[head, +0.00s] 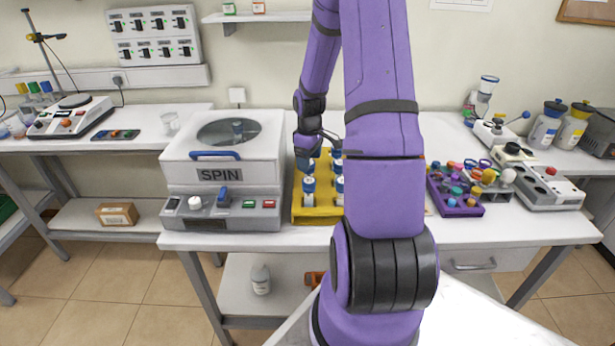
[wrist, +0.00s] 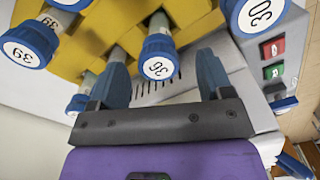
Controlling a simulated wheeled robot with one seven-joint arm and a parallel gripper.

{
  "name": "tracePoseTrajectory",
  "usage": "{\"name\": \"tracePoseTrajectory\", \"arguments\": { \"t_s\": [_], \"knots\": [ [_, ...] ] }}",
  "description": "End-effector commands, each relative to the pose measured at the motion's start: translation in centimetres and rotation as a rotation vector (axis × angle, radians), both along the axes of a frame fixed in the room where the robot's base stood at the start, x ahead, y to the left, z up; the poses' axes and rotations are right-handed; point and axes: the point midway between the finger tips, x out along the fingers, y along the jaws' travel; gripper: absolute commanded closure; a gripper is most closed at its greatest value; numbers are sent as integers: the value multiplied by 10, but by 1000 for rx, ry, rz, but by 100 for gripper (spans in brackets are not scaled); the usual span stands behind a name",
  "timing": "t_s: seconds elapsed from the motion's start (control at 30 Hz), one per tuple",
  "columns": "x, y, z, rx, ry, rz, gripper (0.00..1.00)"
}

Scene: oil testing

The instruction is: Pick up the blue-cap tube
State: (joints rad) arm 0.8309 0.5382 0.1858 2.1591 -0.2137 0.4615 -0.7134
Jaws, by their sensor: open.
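Several blue-cap tubes stand in a yellow rack (head: 312,216) beside the centrifuge; one front tube (head: 309,186) shows clearly in the head view. In the wrist view, a blue cap marked 36 (wrist: 158,58) appears between my fingertips. Other caps marked 39 (wrist: 25,53) and 30 (wrist: 258,14) lie to the left and at upper right. My gripper (head: 320,142) is at the back of the rack, and it also shows in the wrist view (wrist: 162,68) with its fingers apart and nothing gripped. How deep the fingers reach around cap 36 I cannot tell. My arm hides the rack's right side.
A white SPIN centrifuge (head: 222,160) stands close to the rack's left. A purple rack (head: 457,208) with coloured caps and a grey device (head: 543,190) stand to the right. A shelf (head: 262,17) is on the wall above.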

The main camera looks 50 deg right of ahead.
Motion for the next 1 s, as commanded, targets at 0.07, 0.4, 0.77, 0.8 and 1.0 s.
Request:
{"name": "tracePoseTrajectory", "arguments": {
  "t_s": [0.07,0.4,0.77,0.8,1.0],
  "knots": [
    [0,0,-4,0,1,0,27],
    [4,0,-45,1,2,1,27],
    [4,-1,-53,-1,0,0,27],
    [4,-1,-53,-1,0,0,32],
    [4,-1,-53,-1,0,0,78]
  ]
}}
